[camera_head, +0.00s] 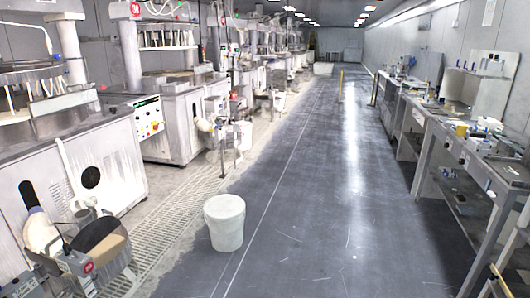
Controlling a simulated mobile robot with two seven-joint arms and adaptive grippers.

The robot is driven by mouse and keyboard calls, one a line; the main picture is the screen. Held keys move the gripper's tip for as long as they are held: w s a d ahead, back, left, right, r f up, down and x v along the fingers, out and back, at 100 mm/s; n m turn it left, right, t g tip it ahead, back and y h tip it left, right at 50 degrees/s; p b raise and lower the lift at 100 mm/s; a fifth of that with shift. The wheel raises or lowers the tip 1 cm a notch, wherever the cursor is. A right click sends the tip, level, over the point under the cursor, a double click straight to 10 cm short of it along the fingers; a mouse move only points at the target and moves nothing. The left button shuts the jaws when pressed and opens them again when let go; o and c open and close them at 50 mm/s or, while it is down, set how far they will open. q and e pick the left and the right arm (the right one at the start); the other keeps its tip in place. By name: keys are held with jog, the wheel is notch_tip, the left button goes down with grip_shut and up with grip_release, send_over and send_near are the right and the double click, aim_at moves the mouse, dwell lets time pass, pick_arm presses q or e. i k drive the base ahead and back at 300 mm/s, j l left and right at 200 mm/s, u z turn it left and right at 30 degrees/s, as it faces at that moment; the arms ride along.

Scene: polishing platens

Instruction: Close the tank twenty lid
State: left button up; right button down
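Open-topped grey processing tanks stand in a row along the left side. The nearest tank (95,160) has a pale stained front with a round dark hole and a dark slot. A second tank (175,120) stands behind it with a control panel. A red number sign (135,8) hangs above the row; its digits are too small to read surely. I cannot tell which tank is twenty or pick out its lid.
A white bucket (225,222) stands on the aisle floor right of the drain grating (165,225). A long workbench (470,155) with tools and bottles runs along the right wall.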

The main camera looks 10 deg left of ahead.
aim_at(96, 231)
jog(key=i+j+u, duration=0.15)
jog(key=i+u, duration=0.3)
jog(key=i, duration=0.15)
jog(key=i+l+u, duration=0.1)
jog(key=i+u, duration=0.3)
jog(key=i, duration=0.15)
jog(key=i+l+u, duration=0.25)
jog(key=i+u, duration=0.2)
jog(key=i, duration=0.15)
